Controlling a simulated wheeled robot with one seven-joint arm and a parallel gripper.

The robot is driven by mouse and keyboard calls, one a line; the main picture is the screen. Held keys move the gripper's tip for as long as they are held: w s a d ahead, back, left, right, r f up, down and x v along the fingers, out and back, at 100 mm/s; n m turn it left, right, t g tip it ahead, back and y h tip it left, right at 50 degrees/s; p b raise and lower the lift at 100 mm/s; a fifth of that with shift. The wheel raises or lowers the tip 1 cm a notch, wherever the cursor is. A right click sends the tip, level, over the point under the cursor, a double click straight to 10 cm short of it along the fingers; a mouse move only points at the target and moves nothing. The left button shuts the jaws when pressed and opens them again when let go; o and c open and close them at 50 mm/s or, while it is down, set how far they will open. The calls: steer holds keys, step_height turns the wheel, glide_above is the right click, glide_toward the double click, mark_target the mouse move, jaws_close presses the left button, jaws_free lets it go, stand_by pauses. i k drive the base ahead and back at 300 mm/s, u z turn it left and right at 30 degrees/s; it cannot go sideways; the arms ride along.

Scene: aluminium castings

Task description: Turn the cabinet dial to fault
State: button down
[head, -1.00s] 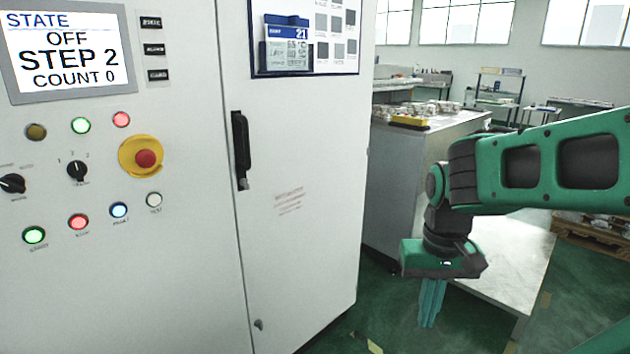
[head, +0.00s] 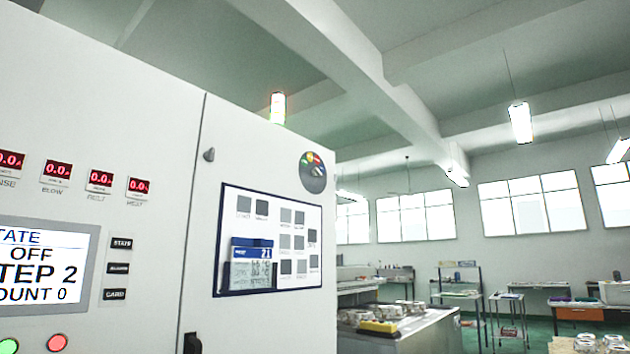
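The grey-white cabinet (head: 130,130) fills the left of the head view. A round dark disc (head: 313,172) with coloured segments, among them green, yellow and red, sits high on its right door. It looks like a dial, but its labels and pointer setting are too small to read. The screen (head: 40,275) at lower left is cut by the edge and shows OFF and STEP 2. The black selector knobs seen earlier on the panel are below the picture now. My gripper is out of view.
A framed board (head: 228,198) with a blue card holder hangs on the door, left of and below the disc. A lit signal lamp (head: 278,108) stands on the cabinet top. A bench (head: 430,330) with castings stands to the right, with shelves behind.

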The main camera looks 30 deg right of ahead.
mark_target(315, 172)
steer(key=k, duration=0.5)
steer(key=u, duration=1.5)
steer(key=i, duration=1.4)
steer(key=z, duration=2.75)
